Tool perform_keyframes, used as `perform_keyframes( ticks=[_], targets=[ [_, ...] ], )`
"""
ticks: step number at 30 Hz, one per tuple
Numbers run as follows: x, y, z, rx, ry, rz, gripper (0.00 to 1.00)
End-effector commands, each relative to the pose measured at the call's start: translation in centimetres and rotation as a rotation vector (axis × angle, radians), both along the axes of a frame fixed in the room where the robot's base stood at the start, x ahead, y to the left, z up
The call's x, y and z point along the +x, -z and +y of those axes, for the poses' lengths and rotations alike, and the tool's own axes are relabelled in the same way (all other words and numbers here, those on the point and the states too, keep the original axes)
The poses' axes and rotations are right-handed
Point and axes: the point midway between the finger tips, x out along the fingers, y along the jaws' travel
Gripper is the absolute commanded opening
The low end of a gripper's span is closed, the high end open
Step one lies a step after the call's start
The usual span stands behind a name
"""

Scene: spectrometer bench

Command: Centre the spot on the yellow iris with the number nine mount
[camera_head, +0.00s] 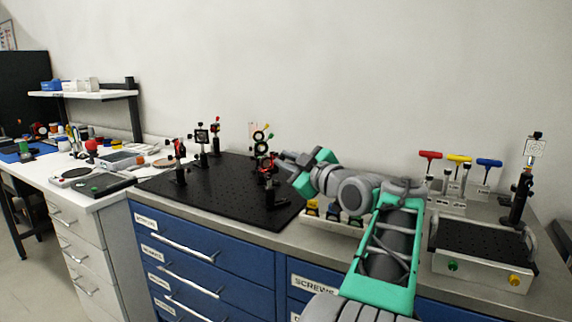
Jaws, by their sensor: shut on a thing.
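My gripper (279,163) reaches in from the right and is shut on a part of a dark optical mount (268,172) with red on it, near the right side of the black breadboard (225,185). The exact part between the fingers is too small to make out, and I cannot read a number on the mount. Just behind it stands a ring-shaped iris (260,137) with a yellow part, and a green-tipped one close by. These overlap in the picture. A light spot on the iris is too small to see.
Other posted mounts (201,136) stand on the left and back of the breadboard. Coloured T-handle drivers (459,160) stand in a rack at right. A grey box with a perforated top (480,243) and a tall post with a target card (535,147) are farther right.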

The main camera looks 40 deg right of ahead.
Motion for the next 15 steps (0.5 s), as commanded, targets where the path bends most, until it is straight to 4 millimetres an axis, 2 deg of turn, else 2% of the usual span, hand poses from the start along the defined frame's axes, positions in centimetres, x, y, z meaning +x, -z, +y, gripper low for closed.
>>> perform_keyframes(
  ticks=[3, 4, 9, 12, 15],
  targets=[
    [0.01, -0.14, 0.02, -0.001, 0.000, -0.002, 0.00],
    [0.01, -0.14, 0.02, -0.001, 0.000, -0.002, 0.16],
    [0.00, -0.11, -0.01, -0.001, 0.001, -0.002, 0.30],
    [-0.01, -0.08, -0.01, 0.000, 0.001, -0.002, 0.38],
    [-0.01, -0.05, -0.03, 0.000, 0.001, -0.002, 0.38]
  ],
)
